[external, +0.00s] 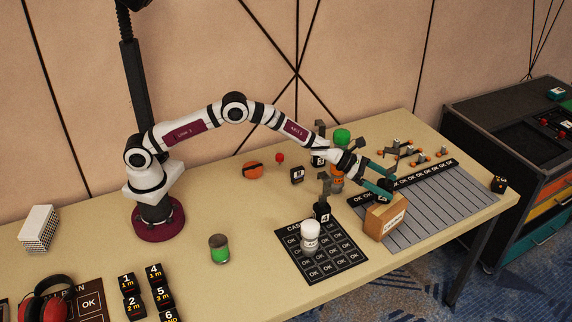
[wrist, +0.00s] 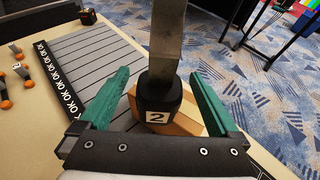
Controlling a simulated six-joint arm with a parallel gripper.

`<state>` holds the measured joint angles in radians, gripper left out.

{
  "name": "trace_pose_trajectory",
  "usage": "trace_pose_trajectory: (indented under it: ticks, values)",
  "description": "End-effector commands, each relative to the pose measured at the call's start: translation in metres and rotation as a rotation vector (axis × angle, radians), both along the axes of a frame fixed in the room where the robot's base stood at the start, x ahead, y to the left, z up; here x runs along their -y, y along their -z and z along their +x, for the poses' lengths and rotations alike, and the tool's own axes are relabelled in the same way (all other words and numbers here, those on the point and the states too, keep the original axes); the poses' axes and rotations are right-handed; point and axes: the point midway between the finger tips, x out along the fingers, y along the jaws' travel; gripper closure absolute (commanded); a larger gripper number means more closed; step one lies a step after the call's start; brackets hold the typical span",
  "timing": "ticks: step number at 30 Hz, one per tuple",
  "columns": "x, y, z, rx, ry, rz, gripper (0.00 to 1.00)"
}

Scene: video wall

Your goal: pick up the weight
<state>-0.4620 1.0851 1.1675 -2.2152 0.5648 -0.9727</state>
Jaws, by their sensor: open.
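In the wrist view a black weight (wrist: 160,103) with a white "2" label and a flat metal upper part stands between the two green fingers of my gripper (wrist: 161,74). The fingers are open, with gaps visible on both sides of it. In the external view my gripper (external: 390,184) is at the right of the table, just above and behind a cardboard box (external: 385,221). This weight is mostly hidden there; only something dark shows between the fingers. The box also shows behind the weight in the wrist view (wrist: 188,122); whether they touch I cannot tell.
Another black weight (external: 321,210) marked "4" stands on the dark OK mat (external: 325,262) beside a white jar (external: 310,236). A grey ribbed panel (external: 440,195) lies right of the box. Small orange-ended parts (external: 420,158) lie behind.

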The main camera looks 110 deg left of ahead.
Motion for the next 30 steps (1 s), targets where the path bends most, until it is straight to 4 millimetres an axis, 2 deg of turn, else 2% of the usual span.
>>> trace_pose_trajectory:
  ticks: [2, 3, 19, 30]
  values:
    - [0.0000, -0.0002, -0.0002, 0.000, 0.000, 0.000, 0.03]
    - [0.0000, -0.0002, -0.0004, 0.000, 0.000, 0.000, 0.06]
    - [-0.0001, -0.0002, -0.0007, 0.000, 0.000, 0.000, 1.00]
    - [-0.0003, -0.0029, 0.0000, 0.005, 0.001, 0.002, 1.00]
